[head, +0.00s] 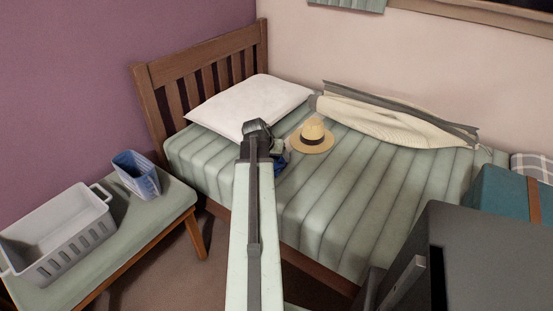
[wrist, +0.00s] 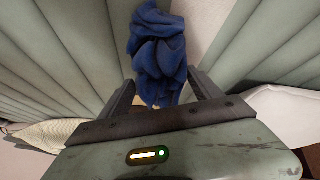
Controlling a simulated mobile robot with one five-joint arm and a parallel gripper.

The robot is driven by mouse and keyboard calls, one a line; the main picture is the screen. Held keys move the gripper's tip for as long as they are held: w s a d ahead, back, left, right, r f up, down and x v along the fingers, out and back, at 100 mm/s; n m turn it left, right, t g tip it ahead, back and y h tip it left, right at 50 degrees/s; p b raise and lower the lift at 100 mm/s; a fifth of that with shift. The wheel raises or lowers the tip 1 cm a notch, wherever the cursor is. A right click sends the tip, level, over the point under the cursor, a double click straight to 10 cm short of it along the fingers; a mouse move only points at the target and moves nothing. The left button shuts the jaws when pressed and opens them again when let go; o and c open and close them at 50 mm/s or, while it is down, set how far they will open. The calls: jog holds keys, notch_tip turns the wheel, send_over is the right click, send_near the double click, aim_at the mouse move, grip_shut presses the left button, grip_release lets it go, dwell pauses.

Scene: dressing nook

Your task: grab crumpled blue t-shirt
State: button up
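The crumpled blue t-shirt (wrist: 158,50) lies on the striped green bed, in the upper middle of the wrist view. In the head view only a small part of the t-shirt (head: 281,164) shows beside the end of my arm; the rest is hidden. My gripper (wrist: 160,76) is open, with one dark finger on each side of the t-shirt's near part. The cloth nearly fills the gap between the fingers. I cannot tell whether they touch it. In the head view my gripper (head: 257,128) is over the bed near the pillow.
A straw hat (head: 312,137) sits just right of my gripper, and a white pillow (head: 250,103) lies behind it. A cream cover (head: 390,115) lies along the wall. A bench (head: 120,235) at left holds a white basket (head: 55,232) and a blue bin (head: 137,176). The bed's right half is mostly clear.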

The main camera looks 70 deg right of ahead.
jog(key=c, duration=0.4)
jog(key=shift+o, duration=0.2)
jog(key=shift+r, duration=0.1)
notch_tip(320, 180, up, 10)
jog(key=p, duration=1)
